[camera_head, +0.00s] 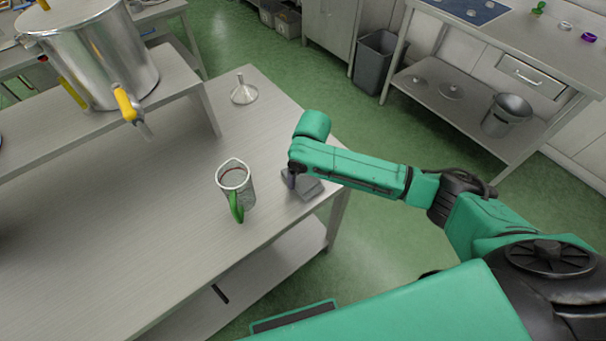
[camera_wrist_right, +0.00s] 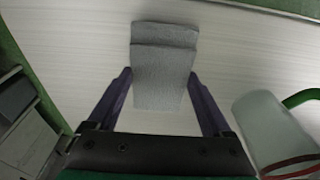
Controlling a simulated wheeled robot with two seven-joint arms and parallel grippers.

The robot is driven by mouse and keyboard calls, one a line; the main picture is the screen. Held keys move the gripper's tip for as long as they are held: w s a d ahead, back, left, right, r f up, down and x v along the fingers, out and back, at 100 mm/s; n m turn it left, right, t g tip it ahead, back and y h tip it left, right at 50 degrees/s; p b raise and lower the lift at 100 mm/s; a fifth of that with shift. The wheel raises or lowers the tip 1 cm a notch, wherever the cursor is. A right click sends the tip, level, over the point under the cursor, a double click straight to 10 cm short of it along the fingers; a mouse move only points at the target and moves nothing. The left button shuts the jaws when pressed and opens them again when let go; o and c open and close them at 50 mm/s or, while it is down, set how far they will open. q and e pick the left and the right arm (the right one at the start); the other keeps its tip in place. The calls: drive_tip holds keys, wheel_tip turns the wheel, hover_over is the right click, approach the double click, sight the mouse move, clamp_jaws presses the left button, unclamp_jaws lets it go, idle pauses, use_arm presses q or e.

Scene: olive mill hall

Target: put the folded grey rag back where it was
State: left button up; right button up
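The folded grey rag (camera_head: 309,187) lies on the metal table near its right edge, beside a measuring jug. In the right wrist view the rag (camera_wrist_right: 163,72) is a flat folded rectangle on the tabletop. My right gripper (camera_head: 291,178) points down over the rag and partly hides it in the head view. In the wrist view my right gripper (camera_wrist_right: 160,76) is open, its dark fingers apart with the rag showing between them. I cannot tell whether the fingertips touch the rag. My left gripper is not in view.
The clear jug (camera_head: 236,181) with a green handle stands left of the rag; it also shows in the wrist view (camera_wrist_right: 268,132). A metal funnel (camera_head: 244,92) stands farther back. A steel tank (camera_head: 105,62) with a yellow tap stands on a raised shelf. The table's left part is clear.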

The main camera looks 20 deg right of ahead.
sight(307, 183)
drive_tip(key=shift+o, duration=1)
wheel_tip(307, 183, up, 12)
drive_tip(key=s, duration=0.1)
drive_tip(key=shift+s+d+b, duration=0.35)
drive_tip(key=shift+b, duration=0.1)
